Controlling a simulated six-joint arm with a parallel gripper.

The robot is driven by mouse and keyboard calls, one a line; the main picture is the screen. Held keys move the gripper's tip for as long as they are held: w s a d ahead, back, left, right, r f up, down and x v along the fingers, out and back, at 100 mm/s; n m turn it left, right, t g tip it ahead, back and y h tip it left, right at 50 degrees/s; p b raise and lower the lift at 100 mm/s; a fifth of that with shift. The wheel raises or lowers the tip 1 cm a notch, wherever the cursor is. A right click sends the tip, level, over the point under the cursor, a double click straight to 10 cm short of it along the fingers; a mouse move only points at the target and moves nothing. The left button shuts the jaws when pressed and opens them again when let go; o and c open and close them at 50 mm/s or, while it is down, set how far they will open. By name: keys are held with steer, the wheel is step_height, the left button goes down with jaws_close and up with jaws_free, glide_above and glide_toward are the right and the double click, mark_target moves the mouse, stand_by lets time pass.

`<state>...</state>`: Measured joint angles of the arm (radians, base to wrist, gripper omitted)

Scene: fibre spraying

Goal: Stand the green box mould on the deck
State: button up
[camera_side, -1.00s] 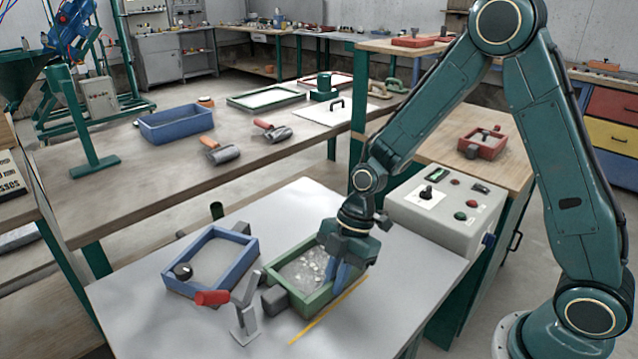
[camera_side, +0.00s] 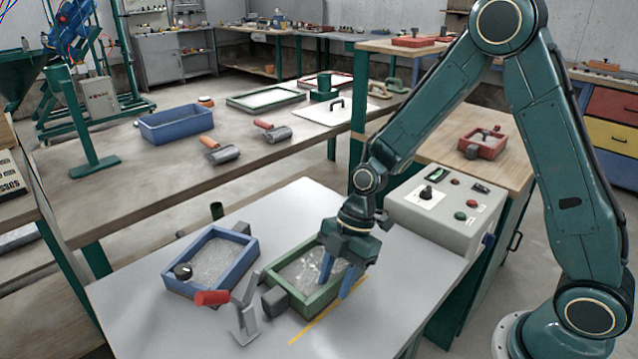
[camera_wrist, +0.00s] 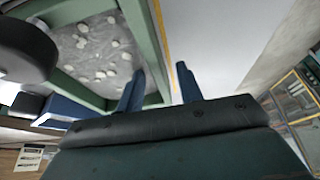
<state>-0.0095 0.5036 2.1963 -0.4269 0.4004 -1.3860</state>
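The green box mould (camera_side: 318,301) sits upright and flat on the grey deck (camera_side: 160,322), with pale chunks scattered in its floor. My gripper (camera_side: 336,284) is at its right wall, fingers spread apart. In the wrist view the mould's green wall (camera_wrist: 149,48) runs between the two blue fingers of my gripper (camera_wrist: 158,72), with a gap to the right finger. One finger is on the inner side and the other on the outer side. Whether the inner finger touches the wall cannot be told. My gripper hides part of the mould's far right end.
A blue box mould (camera_side: 169,283) stands to the left. A yellow line (camera_side: 318,318) runs along the green mould's right side. A control box (camera_side: 440,220) is behind right. The deck's front right is bare.

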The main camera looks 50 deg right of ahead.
steer(key=v, duration=1.3)
steer(key=shift+r, duration=0.2)
steer(key=shift+d+r, duration=0.15)
steer(key=v, duration=1.3)
steer(key=shift+d+r, duration=0.2)
steer(key=shift+r, duration=0.05)
steer(key=shift+s, duration=0.1)
steer(key=s+a+r+m+t+h, duration=0.1)
steer(key=s+a+m+t+h, duration=0.2)
steer(key=s+m, duration=0.55)
steer(key=s+d+f+m+t+h, duration=0.1)
steer(key=s+d+f+m+t, duration=0.1)
steer(key=s+m, duration=0.7)
steer(key=shift+s+d+f+t, duration=0.3)
steer(key=shift+d+f, duration=0.25)
steer(key=shift+f, duration=0.2)
steer(key=shift+m, duration=0.25)
